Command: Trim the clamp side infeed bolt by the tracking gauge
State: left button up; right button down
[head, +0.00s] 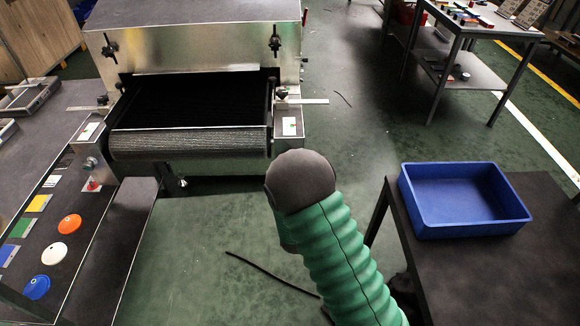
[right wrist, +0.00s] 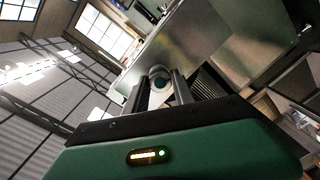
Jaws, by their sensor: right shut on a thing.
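In the right wrist view my right gripper (right wrist: 160,88) is shut on a round grey bolt head (right wrist: 158,76) with a darker centre, which sits between its two fingers. In the head view my right arm's green sleeve and grey rounded joint come in from below; the gripper is hidden there. The dryer's infeed belt (head: 195,107) has a block at each side. White gauge plates with small coloured marks lie on the left block (head: 88,131) and right block (head: 290,126). A round silver bolt head (head: 91,163) shows at the left block. The right block's lower front is partly hidden by my arm.
A blue bin (head: 465,198) stands on the dark table at right. A left bench (head: 110,250) carries orange, white and blue discs and coloured cards. A rear worktable (head: 460,75) stands at upper right. Green floor between is mostly clear, with a dark rod (head: 270,272).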

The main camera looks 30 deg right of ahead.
jog(key=shift+a+f, duration=0.1)
jog(key=shift+f, duration=0.05)
jog(key=c, duration=1.1)
grip_release()
jog(key=shift+w, duration=0.1)
jog(key=shift+o, duration=0.2)
jog(key=f+p+v, duration=0.1)
jog(key=p+v, duration=0.7)
jog(key=v, duration=0.8)
jog(key=shift+s+a+r, duration=0.2)
jog(key=shift+s+r, duration=0.2)
